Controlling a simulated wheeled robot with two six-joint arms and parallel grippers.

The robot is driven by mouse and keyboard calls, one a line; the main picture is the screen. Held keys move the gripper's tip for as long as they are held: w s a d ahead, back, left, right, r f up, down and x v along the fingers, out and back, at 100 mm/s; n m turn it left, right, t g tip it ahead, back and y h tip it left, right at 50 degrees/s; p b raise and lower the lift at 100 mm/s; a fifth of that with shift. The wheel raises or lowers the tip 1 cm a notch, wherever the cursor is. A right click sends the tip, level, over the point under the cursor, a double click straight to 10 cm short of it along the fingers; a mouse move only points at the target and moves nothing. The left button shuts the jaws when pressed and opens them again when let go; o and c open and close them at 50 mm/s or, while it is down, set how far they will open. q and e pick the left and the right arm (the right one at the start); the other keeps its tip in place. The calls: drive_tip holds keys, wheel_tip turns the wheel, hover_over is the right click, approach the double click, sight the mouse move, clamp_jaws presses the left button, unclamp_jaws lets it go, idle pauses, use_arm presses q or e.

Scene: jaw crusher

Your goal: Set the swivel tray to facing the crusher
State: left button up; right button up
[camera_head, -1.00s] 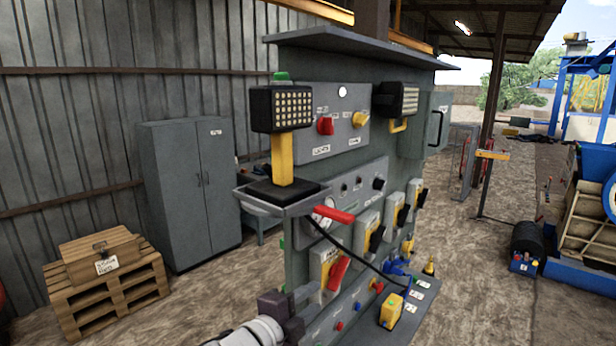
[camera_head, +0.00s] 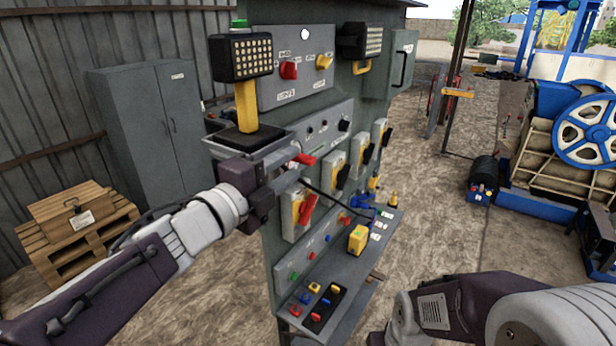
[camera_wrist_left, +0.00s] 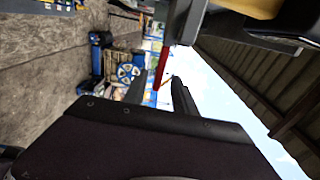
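The swivel tray (camera_head: 272,147) is a grey shelf on the left side of the control panel. It carries a lamp (camera_head: 240,58) with a yellow handle on a black base. A red lever (camera_head: 304,159) sticks out from below the tray; it also shows in the left wrist view (camera_wrist_left: 161,66). My left gripper (camera_head: 288,180) is just below the tray, close to the lever. Its fingers are apart in the left wrist view (camera_wrist_left: 160,97), with the lever's end near the gap; contact cannot be told. The blue crusher (camera_head: 568,100) stands at the right.
The grey control panel (camera_head: 282,222) carries switches and a lower shelf with a yellow button box (camera_head: 357,239). A grey cabinet (camera_head: 148,130) and a wooden crate on pallets (camera_head: 75,215) stand at the left. The ground between panel and crusher is mostly open.

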sight(303, 156)
use_arm(q)
drive_tip(key=shift+p+x, duration=1)
drive_tip(key=shift+x, duration=0.2)
drive_tip(key=p+x, duration=0.1)
drive_tip(key=x, duration=0.3)
drive_tip(key=shift+w+d, duration=0.1)
drive_tip(key=shift+w, duration=0.35)
clamp_jaws()
use_arm(e)
drive_tip(key=shift+w+r, duration=0.2)
drive_tip(key=shift+r, duration=0.3)
